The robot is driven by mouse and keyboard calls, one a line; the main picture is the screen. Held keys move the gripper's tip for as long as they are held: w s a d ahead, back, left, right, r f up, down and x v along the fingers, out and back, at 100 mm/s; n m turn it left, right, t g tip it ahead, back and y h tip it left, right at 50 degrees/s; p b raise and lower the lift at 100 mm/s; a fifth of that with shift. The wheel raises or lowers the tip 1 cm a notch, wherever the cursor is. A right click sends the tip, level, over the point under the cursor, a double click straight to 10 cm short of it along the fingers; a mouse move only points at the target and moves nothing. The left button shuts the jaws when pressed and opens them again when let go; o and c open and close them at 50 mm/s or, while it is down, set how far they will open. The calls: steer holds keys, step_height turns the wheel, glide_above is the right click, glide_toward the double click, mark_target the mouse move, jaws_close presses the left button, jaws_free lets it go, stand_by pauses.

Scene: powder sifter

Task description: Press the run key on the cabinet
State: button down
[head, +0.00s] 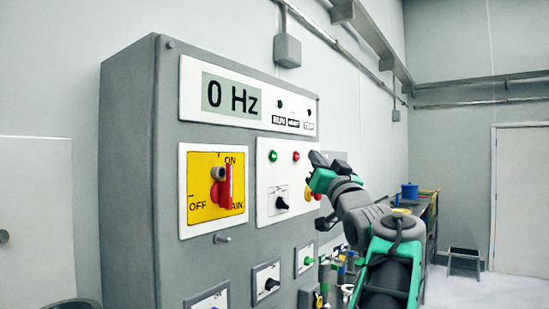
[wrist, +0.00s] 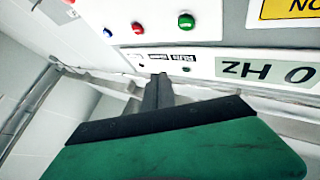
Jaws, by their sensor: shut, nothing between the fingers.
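The grey cabinet (head: 128,190) stands at the left in the head view, with a display (head: 231,97) reading 0 Hz. Below the display are a green button (head: 273,156) and a red button (head: 296,156). I read no label beside them; one may be the run key. The wrist view, upside down, shows the green button (wrist: 186,22), red button (wrist: 137,28) and a blue button (wrist: 107,32). My gripper (head: 316,160) is shut and empty, right of the red button.
A yellow main switch (head: 202,213) with a red handle (head: 224,189) is on the cabinet's left. A black knob (head: 282,203) sits under the buttons. A peg (head: 221,239) sticks out of the cabinet. A bench with a blue container (head: 409,192) stands behind my arm.

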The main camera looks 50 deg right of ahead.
mark_target(273, 156)
steer(key=w+p, duration=0.2)
steer(key=w, duration=0.6)
steer(key=shift+w+a+p, duration=0.35)
steer(key=shift+w+a, duration=0.05)
stand_by(1.6)
steer(key=shift+w, duration=0.4)
steer(key=shift+w+a, duration=0.1)
steer(key=shift+w, duration=0.35)
stand_by(0.5)
steer(key=shift+s, duration=0.1)
steer(key=shift+s+b, duration=0.65)
steer(key=shift+s, duration=0.05)
